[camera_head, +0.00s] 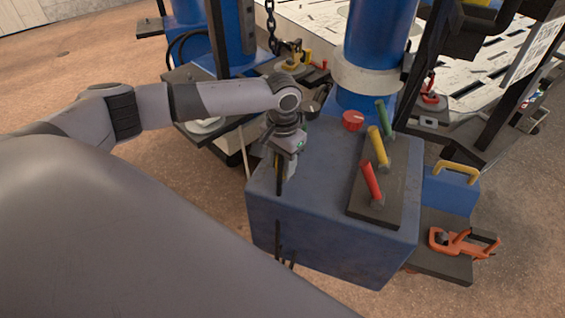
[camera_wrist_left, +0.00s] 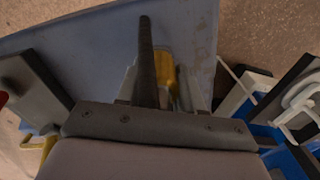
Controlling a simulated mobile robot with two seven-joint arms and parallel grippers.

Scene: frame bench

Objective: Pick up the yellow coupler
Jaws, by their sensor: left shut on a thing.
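My left gripper (camera_head: 283,174) points down over the left part of the blue bench block (camera_head: 300,213). It is shut on the yellow coupler (camera_wrist_left: 166,68), whose yellow body shows between the fingers in the left wrist view. In the head view the coupler is mostly hidden by the gripper. A dark bar or hose (camera_wrist_left: 146,60) runs alongside the coupler and partly covers it. I cannot tell whether the coupler touches the block. My right gripper is not in view.
A dark plate with red (camera_head: 371,182), yellow (camera_head: 377,147) and green (camera_head: 386,118) handles lies right of the gripper. A red knob (camera_head: 353,120) and a blue column (camera_head: 378,45) stand behind. An orange clamp (camera_head: 463,242) lies at right. The block's front left top is clear.

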